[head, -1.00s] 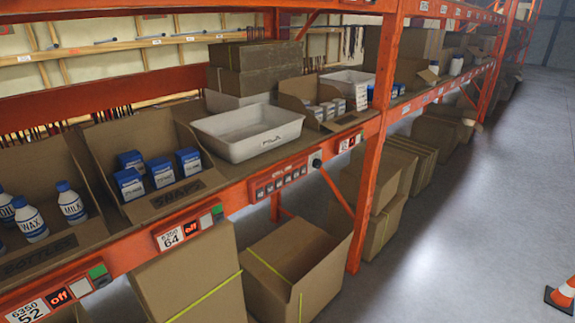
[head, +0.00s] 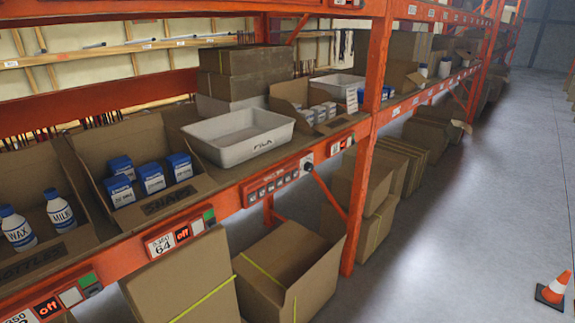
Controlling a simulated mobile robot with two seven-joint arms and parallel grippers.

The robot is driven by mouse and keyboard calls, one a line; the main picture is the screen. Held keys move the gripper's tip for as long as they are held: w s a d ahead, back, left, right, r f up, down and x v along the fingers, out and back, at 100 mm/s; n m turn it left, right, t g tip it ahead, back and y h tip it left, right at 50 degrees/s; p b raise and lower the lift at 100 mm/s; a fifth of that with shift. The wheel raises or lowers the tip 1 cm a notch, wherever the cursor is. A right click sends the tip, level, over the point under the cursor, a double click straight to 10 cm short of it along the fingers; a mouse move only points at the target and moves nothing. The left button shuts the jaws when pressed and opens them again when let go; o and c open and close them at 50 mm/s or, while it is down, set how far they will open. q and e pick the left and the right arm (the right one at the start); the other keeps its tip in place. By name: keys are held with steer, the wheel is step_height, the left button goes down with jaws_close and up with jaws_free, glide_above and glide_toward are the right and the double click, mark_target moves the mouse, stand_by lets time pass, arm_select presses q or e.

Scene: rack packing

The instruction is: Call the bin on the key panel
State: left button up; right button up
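The key panel (head: 270,186) is a red strip with a row of small grey keys on the front of the orange shelf beam. A round dark knob or button (head: 306,165) sits at its right end. The key labels are too small to read. A white bin (head: 239,137) stands on the shelf above the panel and looks empty. A second white bin (head: 338,84) stands farther back to the right. Neither of my grippers shows in the head view.
Cardboard boxes of blue-and-white cartons (head: 151,178) and bottles (head: 60,207) stand left on the shelf. An open cardboard box (head: 290,270) is on the floor below. An orange upright (head: 366,150) rises right of the panel. Clear floor (head: 450,220) lies right, with a traffic cone (head: 552,290).

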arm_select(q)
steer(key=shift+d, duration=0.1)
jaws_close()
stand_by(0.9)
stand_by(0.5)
